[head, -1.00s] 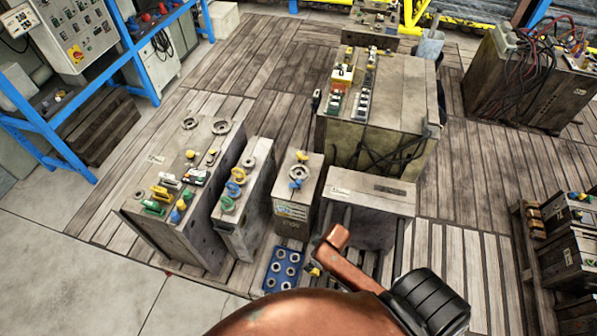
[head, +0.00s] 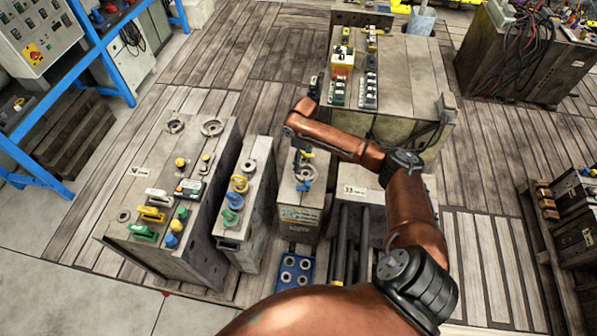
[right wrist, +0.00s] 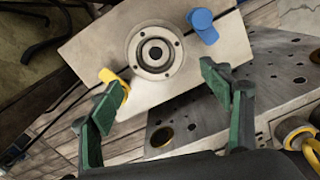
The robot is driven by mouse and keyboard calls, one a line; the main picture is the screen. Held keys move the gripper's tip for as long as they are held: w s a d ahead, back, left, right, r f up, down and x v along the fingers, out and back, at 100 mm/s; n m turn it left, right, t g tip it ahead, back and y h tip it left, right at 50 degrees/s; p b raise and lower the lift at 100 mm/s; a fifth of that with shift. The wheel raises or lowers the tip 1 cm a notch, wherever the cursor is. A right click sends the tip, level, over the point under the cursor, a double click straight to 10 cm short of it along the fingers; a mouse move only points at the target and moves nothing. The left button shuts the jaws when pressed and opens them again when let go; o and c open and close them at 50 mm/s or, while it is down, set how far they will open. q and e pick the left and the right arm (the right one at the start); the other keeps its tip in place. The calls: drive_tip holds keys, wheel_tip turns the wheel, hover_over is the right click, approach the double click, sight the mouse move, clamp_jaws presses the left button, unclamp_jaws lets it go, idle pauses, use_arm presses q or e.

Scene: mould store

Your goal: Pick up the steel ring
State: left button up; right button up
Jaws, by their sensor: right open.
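A steel ring (right wrist: 155,50) lies flat around a dark round centre on top of a narrow grey block. In the head view the right gripper (head: 302,152) is mostly hidden under the copper arm. My left gripper is not in view.
A yellow clip (right wrist: 113,92) is close to the left fingertip, and a blue handle (right wrist: 203,27) stands beside the ring. Neighbouring blocks stand to the left (head: 255,210) and far left (head: 200,240). A blue tray (head: 296,268) with several rings lies in front.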

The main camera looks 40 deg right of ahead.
sight(305, 173)
drive_tip(key=shift+s+d+f+b, duration=0.1)
drive_tip(key=shift+d+f+b, duration=0.1)
drive_tip(key=shift+f, duration=0.4)
drive_tip(key=shift+s+d+f+b, duration=0.1)
drive_tip(key=shift+f+b, duration=0.1)
drive_tip(key=shift+f, duration=0.35)
drive_tip(key=shift+f+b, duration=0.3)
drive_tip(key=shift+f, duration=0.35)
wheel_tip(305, 173, down, 3)
drive_tip(key=shift+s+r+b, duration=0.1)
drive_tip(key=shift+r+b, duration=0.05)
drive_tip(key=shift+b, duration=0.5)
drive_tip(key=shift+d+f, duration=0.1)
drive_tip(key=shift+f, duration=0.5)
use_arm(q)
drive_tip(key=shift+w+d+f, duration=0.1)
drive_tip(key=shift+w+f, duration=0.05)
drive_tip(key=shift+f, duration=0.45)
drive_tip(key=shift+w+f, duration=0.15)
drive_tip(key=shift+f, duration=0.4)
use_arm(e)
drive_tip(key=shift+r, duration=0.1)
drive_tip(key=shift+c, duration=0.4)
drive_tip(key=c, duration=1.2)
use_arm(q)
drive_tip(key=shift+d, duration=0.1)
use_arm(e)
drive_tip(key=shift+c, duration=0.9)
